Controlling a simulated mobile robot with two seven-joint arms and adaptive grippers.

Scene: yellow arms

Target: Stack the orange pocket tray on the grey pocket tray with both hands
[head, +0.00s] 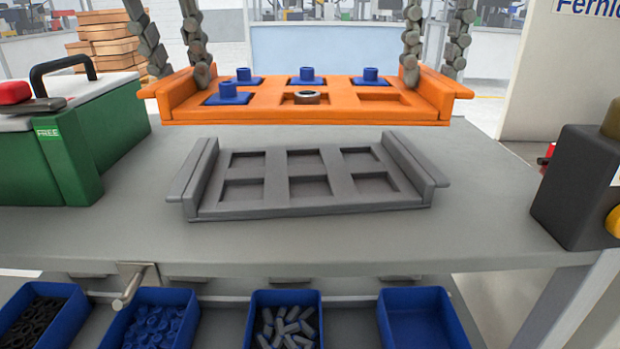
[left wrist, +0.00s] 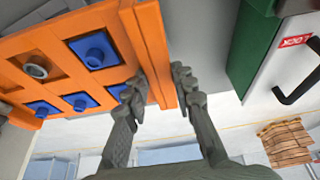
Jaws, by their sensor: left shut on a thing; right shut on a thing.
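The orange pocket tray (head: 270,113) hangs level in the air, above and slightly behind the grey pocket tray (head: 310,207), with a gap between them. It carries several blue flanged parts (head: 306,76) and one metal ring (head: 303,97) in its pockets; its front right pocket is empty. The grey tray sits on the table with empty pockets. My left gripper (head: 176,78) is shut on the orange tray's left side wall; the left wrist view shows its fingers (left wrist: 155,90) on both sides of that wall. My right gripper (head: 428,74) is shut on its right side wall.
A green case (head: 75,150) with a black handle stands on the table (head: 480,220) at the left. A dark box (head: 575,190) is at the right edge. Blue bins (head: 287,330) sit below the front edge. Table is clear around the grey tray.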

